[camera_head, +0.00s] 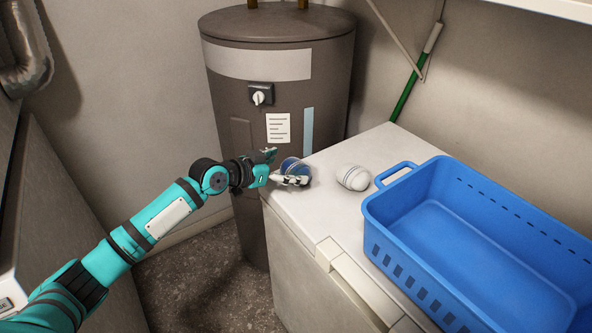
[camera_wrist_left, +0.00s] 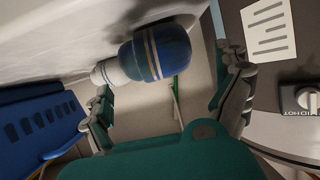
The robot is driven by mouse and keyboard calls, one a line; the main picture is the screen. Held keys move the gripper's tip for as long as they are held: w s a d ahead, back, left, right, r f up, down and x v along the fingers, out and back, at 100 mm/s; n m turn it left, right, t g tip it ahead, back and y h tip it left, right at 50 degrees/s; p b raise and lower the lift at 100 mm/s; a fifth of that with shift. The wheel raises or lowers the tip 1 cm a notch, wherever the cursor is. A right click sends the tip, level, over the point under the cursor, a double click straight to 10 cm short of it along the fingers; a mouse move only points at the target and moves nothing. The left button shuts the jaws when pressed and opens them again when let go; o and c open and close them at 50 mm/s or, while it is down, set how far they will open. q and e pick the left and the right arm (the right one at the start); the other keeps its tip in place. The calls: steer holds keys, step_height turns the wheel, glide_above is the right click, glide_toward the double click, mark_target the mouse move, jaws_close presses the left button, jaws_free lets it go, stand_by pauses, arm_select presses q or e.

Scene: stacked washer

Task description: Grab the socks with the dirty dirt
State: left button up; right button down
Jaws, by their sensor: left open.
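A blue rolled sock ball (camera_head: 293,165) with pale stripes lies on the left edge of the white machine top, partly hidden by my left gripper (camera_head: 287,168). In the left wrist view the blue sock ball (camera_wrist_left: 158,52) shows ahead of and between the fingers of my left gripper (camera_wrist_left: 168,78), which are open. A white rolled sock ball (camera_head: 353,177) with thin stripes lies to its right; in the left wrist view the white one (camera_wrist_left: 108,72) shows partly behind the blue one. Dirt on either is too small to tell. My right gripper is out of view.
A blue basket (camera_head: 415,265), empty as far as seen, stands right on the white machine top (camera_head: 300,225). A grey water heater (camera_head: 270,100) stands close behind my left gripper. A green-handled pole (camera_head: 405,95) leans in the back corner.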

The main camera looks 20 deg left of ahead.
mark_target(291, 167)
arm_select(q)
steer(key=x, duration=0.4)
steer(key=shift+w+d, duration=0.15)
steer(key=c, duration=1)
steer(key=shift+o, duration=0.2)
